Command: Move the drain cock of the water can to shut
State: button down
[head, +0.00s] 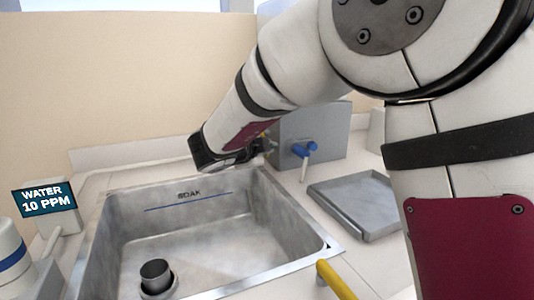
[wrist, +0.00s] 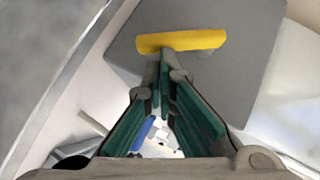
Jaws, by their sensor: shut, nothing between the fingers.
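A grey box-shaped can (head: 330,128) stands behind the sink's right back corner. It also fills the upper middle of the wrist view (wrist: 240,20). A cock with a blue handle (head: 304,149) and a thin pale spout is on its front; blue also shows between my finger links in the wrist view (wrist: 143,133). A yellow handle (wrist: 182,41) lies across the grey surface, right at my fingertips; whether they touch it I cannot tell. My gripper (wrist: 165,62) is shut and empty. In the head view my wrist mostly hides it. Which handle is the drain cock is not marked.
A steel sink (head: 240,280) marked SOAK holds a short standing cup-like tube (head: 155,274). A grey tray (head: 355,203) lies right of it. A yellow bar (head: 337,280) is at the sink's front right. A sign (head: 44,198) reads WATER 10 PPM.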

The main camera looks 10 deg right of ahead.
jog(key=shift+w+a+f+m+t+b, duration=0.15)
jog(key=shift+f+m+t+b, duration=0.3)
jog(key=shift+b, duration=0.95)
jog(key=shift+w+f+m+t+b, duration=0.25)
jog(key=shift+f+t+b, duration=0.25)
jog(key=shift+b, duration=0.85)
jog(key=shift+w+f+b, duration=0.1)
jog(key=shift+b, duration=0.25)
jog(key=shift+w, duration=0.1)
jog(key=shift+w+a+f, duration=0.1)
jog(key=shift+w+f, duration=0.15)
jog(key=shift+f, duration=0.05)
jog(key=shift+w+f, duration=0.1)
